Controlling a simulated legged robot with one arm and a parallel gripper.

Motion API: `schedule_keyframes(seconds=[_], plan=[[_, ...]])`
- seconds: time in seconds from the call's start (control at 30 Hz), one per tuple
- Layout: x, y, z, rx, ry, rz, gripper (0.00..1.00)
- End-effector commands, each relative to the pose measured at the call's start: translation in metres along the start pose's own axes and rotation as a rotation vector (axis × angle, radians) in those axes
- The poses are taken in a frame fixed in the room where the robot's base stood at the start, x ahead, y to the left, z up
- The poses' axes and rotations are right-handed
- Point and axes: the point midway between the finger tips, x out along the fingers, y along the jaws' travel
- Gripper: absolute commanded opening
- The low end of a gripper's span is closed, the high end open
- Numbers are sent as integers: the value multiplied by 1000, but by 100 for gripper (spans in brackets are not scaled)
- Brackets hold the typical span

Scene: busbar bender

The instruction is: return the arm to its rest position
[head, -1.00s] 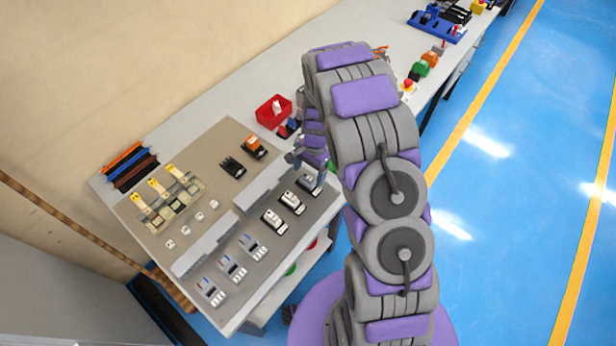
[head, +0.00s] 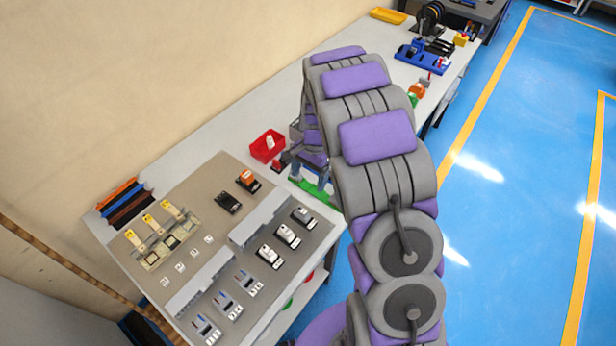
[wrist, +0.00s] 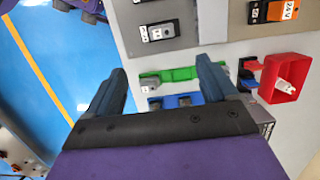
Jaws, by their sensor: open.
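My gripper (wrist: 160,95) is open and empty in the wrist view, its two dark blue fingers wide apart above the pale bench. A green part (wrist: 178,75) shows between the fingers, below them on the bench, with a blue part beside it. In the head view my gripper (head: 308,172) is partly hidden by my own arm, near the board's right corner and the green part (head: 318,190). My arm is bent over the bench's front edge, with its purple and grey links at the middle of the picture.
A board (head: 215,185) with switches, terminals and rails lies on the bench at left. A red bin (head: 267,146) stands behind the gripper. Coloured bars (head: 124,203) lie at the far left. A blue fixture (head: 423,56) is farther along. The blue floor (head: 510,200) at right is clear.

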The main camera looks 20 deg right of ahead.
Motion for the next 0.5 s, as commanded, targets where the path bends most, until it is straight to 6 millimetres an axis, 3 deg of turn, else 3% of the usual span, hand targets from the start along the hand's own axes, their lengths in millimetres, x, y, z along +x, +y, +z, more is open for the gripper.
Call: schedule_keyframes(seconds=[0.37,0.5], plan=[[-1,0,1,-3,1,0,86],[-13,8,10,-36,8,5,86]])
